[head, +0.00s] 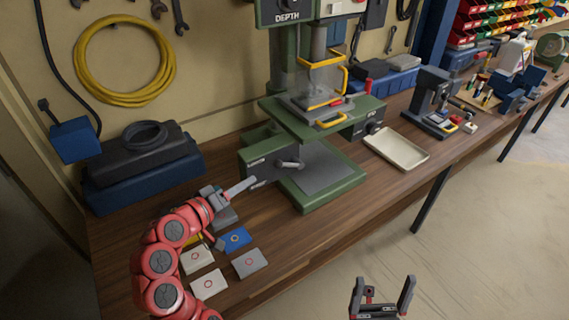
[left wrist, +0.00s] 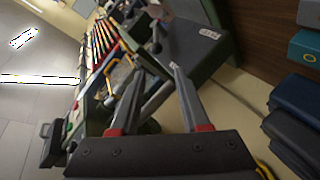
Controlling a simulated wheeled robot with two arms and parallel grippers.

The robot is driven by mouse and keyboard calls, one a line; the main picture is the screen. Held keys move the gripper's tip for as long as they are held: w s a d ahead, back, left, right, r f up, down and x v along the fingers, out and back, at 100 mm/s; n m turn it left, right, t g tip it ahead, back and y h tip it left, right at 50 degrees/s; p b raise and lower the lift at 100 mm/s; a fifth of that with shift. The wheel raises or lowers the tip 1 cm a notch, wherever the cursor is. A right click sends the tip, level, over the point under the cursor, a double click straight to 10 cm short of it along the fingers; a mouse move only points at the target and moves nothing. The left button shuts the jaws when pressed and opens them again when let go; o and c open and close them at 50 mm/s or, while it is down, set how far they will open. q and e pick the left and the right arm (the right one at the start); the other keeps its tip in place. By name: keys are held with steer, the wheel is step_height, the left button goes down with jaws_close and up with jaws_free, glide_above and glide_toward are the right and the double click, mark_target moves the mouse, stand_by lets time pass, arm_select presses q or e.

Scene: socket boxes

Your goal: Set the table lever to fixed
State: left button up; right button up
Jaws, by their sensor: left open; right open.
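The green drill press (head: 320,190) stands on the bench with its grey work table. The table lever (head: 290,163) is a small grey handle on a dark panel at the press's left side, between two small labels too small to read. It seems to show in the left wrist view (left wrist: 156,38), near a white label. My left gripper (head: 250,184) is just left of and below the lever, apart from it. Its two fingers (left wrist: 159,70) are spread and empty in the left wrist view. My right gripper (head: 384,281) is open and empty at the bottom, away from the bench.
Several flat cards (head: 235,240) lie on the bench below my left arm. Dark and blue cases (head: 145,175) stand at the left. A cream tray (head: 396,149) lies right of the press. A smaller machine (head: 432,100) stands further right. The bench front edge is clear.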

mark_target(281, 166)
arm_select(q)
steer(key=p+x, duration=0.2)
steer(key=x, duration=0.3)
steer(key=p+x, duration=0.2)
steer(key=x, duration=0.3)
steer(key=d+p+x, duration=0.1)
steer(key=p+x, duration=0.1)
steer(key=x, duration=0.4)
steer(key=shift+s+d, duration=0.1)
steer(key=shift+s, duration=0.3)
steer(key=shift+w+d+f, duration=0.25)
steer(key=shift+w+d, duration=0.1)
steer(key=shift+w, duration=0.15)
jaws_close()
stand_by(0.4)
